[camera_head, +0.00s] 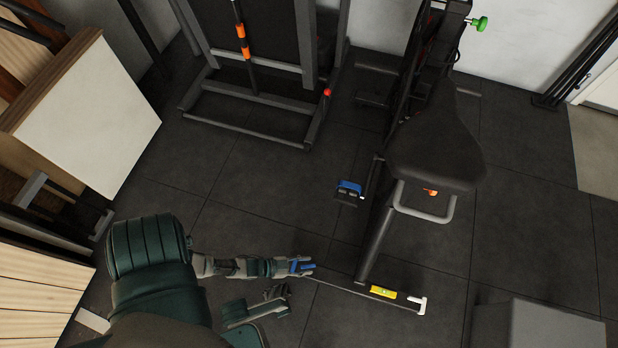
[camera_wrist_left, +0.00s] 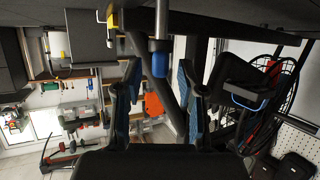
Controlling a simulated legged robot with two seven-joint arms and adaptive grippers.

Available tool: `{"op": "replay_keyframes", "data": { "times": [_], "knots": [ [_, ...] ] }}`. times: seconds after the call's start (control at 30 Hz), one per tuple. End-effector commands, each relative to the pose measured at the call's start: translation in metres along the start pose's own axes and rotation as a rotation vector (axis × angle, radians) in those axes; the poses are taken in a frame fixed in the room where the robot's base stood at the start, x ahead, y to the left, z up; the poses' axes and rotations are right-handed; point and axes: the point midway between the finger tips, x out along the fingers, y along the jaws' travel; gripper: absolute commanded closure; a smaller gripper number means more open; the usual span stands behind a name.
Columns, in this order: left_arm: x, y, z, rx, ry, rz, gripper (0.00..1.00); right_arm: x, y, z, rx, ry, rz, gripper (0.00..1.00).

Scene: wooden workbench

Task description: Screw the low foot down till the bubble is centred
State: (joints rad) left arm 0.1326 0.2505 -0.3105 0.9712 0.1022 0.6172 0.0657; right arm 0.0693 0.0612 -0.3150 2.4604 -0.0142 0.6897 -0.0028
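The exercise bike's floor bar (camera_head: 340,287) runs along the floor, with a yellow spirit level (camera_head: 383,292) on it and a white end piece (camera_head: 420,305) at its right end. The bubble is too small to read. My left gripper (camera_head: 304,266) is at the bar's left end. In the left wrist view its two blue-padded fingers (camera_wrist_left: 160,95) are apart. A grey stem with a blue end (camera_wrist_left: 160,62), which looks like the foot, stands between the fingertips, with gaps visible on both sides. A dark hand, apparently my right gripper (camera_head: 277,292), is just below; its fingers are unclear.
The bike's black saddle (camera_head: 435,150) and blue pedal (camera_head: 349,188) stand beyond the bar. A grey box (camera_head: 545,328) is at lower right. A dark rack (camera_head: 255,95) stands at the back, and a white-topped wooden cabinet (camera_head: 90,110) at left. Floor between them is clear.

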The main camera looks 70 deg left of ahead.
Motion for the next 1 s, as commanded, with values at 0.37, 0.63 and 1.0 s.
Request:
{"op": "replay_keyframes", "data": {
  "times": [0.37,0.63,1.0],
  "knots": [
    [-0.081,0.000,0.000,-0.001,-0.001,0.000,0.60,-0.001,0.000,0.002,0.000,-0.004,-0.001,0.60],
    [-0.101,0.000,-0.001,-0.001,0.003,0.001,0.60,-0.001,0.000,0.002,0.001,-0.005,-0.002,0.60],
    [-0.101,0.000,0.000,-0.001,0.002,0.000,0.60,-0.001,0.001,0.004,0.001,-0.008,-0.002,0.60]
  ]
}}
